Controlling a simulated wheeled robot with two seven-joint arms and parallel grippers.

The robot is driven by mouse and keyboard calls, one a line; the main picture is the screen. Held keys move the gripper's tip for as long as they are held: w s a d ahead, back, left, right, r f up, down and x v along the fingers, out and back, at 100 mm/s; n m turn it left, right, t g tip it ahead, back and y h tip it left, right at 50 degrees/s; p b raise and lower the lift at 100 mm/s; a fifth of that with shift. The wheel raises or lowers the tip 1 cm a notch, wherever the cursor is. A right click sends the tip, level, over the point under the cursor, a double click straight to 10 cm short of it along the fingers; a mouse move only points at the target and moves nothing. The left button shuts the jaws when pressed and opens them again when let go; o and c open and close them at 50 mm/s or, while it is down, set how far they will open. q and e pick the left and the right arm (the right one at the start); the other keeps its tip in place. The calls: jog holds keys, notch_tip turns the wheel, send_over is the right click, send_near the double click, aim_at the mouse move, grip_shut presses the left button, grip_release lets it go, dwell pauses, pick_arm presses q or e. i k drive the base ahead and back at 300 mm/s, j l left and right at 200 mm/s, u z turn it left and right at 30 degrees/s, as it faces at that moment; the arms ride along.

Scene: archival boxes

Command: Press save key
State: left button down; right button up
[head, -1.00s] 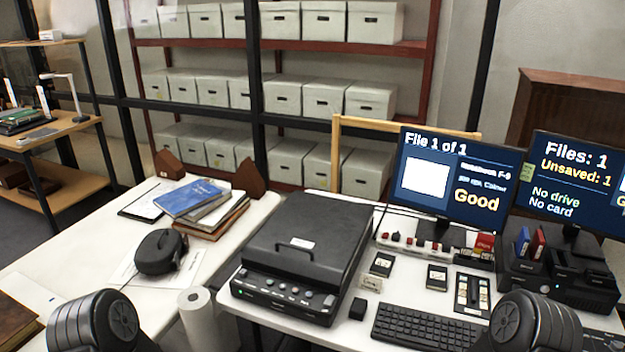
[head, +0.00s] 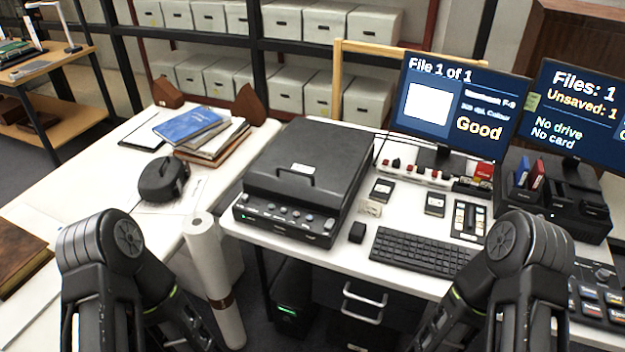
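No key that I can read as "save" shows; labels are too small. A control panel with several light keys (head: 598,297) sits at the right edge, partly cut off and partly behind my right arm. A small keypad (head: 468,220) with pale keys lies behind the black keyboard (head: 420,252). The left monitor (head: 455,105) reads "File 1 of 1" and "Good". The right monitor (head: 580,112) reads "Files: 1", "Unsaved: 1", "No drive", "No card". My two arms rise at the bottom left and bottom right; both grippers are out of view.
A black scanner (head: 305,175) with buttons stands on the white desk. A black dock (head: 550,200) holds a blue and a red item. A paper roll (head: 212,270) stands at the desk's front. Books (head: 190,125) and a dark device (head: 163,178) lie on the left table.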

aim_at(591, 293)
jog(key=k+j+z, duration=0.1)
jog(key=z, duration=1.6)
jog(key=i+z, duration=0.1)
jog(key=i+l+u, duration=0.1)
jog(key=i, duration=0.4)
